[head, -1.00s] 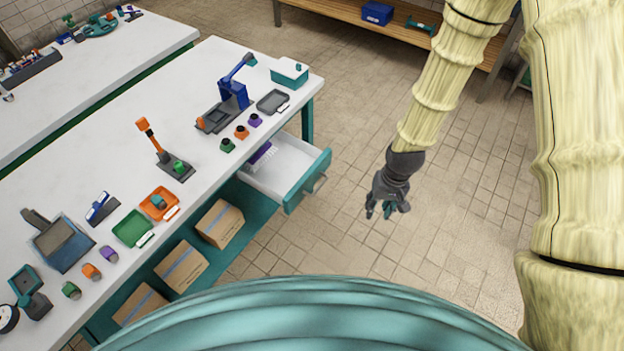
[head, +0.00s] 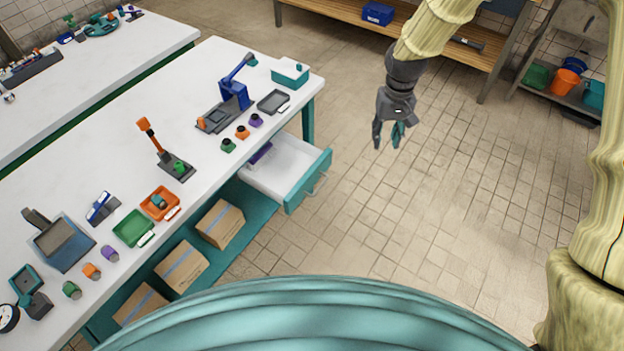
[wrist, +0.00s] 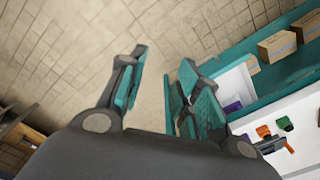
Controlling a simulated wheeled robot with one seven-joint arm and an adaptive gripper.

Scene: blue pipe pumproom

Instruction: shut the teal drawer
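The teal drawer (head: 308,182) is pulled out from under the right end of the white workbench. Its front is teal with a metal handle (head: 318,186), and its white inside holds a purple object (head: 261,153). My gripper (head: 387,146) is in the air to the right of the drawer, over the floor and apart from it. Its fingers are spread and nothing is between them. In the wrist view my gripper (wrist: 158,90) also shows open, with the drawer's white inside (wrist: 234,88) beyond the right finger, which partly hides the drawer.
The white workbench (head: 110,150) carries trays, clamps and small coloured parts. Cardboard boxes (head: 220,224) sit on its lower shelf. A wooden shelf (head: 350,22) and a rack with buckets (head: 565,82) stand at the back. The tiled floor right of the drawer is clear.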

